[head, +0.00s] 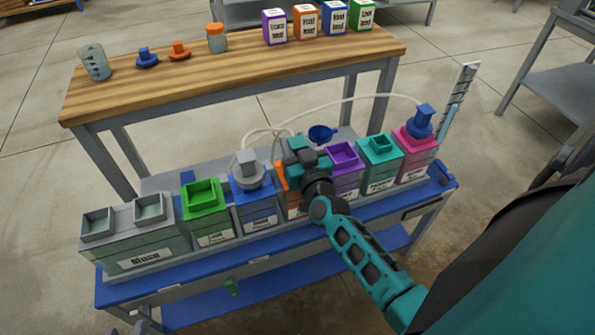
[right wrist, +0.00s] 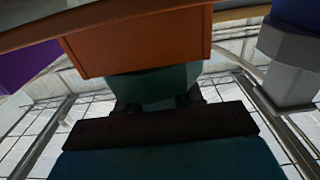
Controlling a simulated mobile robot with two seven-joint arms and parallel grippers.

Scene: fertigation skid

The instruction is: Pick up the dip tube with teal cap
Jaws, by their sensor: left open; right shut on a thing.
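The dip tube's teal cap (right wrist: 155,85) shows in the right wrist view, against the orange tank (right wrist: 140,42), which appears upside down there. My right gripper (right wrist: 157,103) is shut on the cap. In the head view my right gripper (head: 299,168) reaches in from the lower right and covers most of the orange tank (head: 281,176). The cap is hard to tell from the gripper there, and the tube below it is hidden. Whether the cap is seated or slightly raised, I cannot tell. My left gripper is not in view.
A blue tank with a grey cap (head: 248,169) stands left of the gripper, an open purple tank (head: 344,156) right of it. Further right are a teal tank (head: 380,146) and a pink tank (head: 416,137) with a blue cap. Thin hoses arch behind. A wooden bench (head: 225,70) stands beyond.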

